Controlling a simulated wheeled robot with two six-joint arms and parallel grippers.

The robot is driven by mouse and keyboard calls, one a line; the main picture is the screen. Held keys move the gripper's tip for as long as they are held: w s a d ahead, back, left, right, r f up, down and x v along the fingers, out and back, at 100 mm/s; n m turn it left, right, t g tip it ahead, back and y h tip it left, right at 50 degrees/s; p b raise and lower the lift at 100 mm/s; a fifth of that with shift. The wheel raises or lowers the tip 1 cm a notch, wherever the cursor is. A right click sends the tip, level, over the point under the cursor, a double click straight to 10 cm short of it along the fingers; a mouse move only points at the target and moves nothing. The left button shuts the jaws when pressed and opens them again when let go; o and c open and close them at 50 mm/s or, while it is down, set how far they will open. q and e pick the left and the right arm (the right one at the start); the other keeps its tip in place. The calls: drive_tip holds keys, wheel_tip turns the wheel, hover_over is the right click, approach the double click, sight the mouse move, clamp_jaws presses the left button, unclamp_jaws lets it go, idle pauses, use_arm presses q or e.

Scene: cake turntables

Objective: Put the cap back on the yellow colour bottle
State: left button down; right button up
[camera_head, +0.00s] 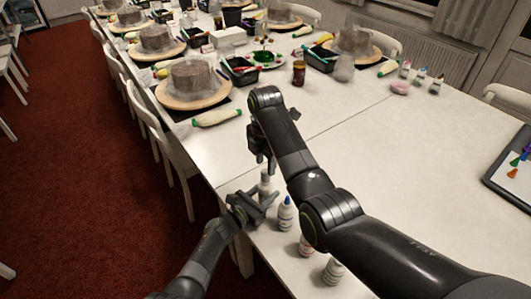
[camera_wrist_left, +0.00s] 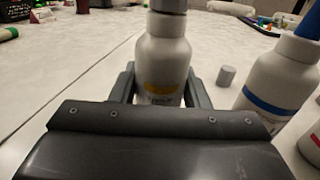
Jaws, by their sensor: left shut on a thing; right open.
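The yellow colour bottle, white with a yellow band (camera_wrist_left: 162,88), stands upright between the fingers of my left gripper (camera_wrist_left: 160,90). My left gripper (camera_head: 262,198) is shut on its body near the table's edge. The bottle's upper part (camera_head: 265,177) shows in the head view. A grey piece sits at its top, cut off by the wrist frame; I cannot tell what it is. A small grey cylinder, looking like a cap (camera_wrist_left: 226,75), lies apart on the table to the right of the bottle. My right gripper (camera_head: 262,158) is open, just above and behind the bottle.
A white bottle with a blue cap (camera_head: 286,213) stands close to the right of the held bottle. More white bottles (camera_head: 333,270) stand nearer, partly behind my right arm. The table's middle right is clear.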

sight(265, 171)
drive_tip(key=shift+f, duration=2.25)
clamp_jaws()
drive_tip(key=m, duration=0.5)
drive_tip(key=shift+m, duration=0.3)
drive_tip(key=m, duration=0.4)
drive_tip(key=shift+m, duration=0.3)
drive_tip(key=m, duration=1.1)
drive_tip(key=shift+m, duration=0.3)
drive_tip(key=shift+o, duration=0.8)
unclamp_jaws()
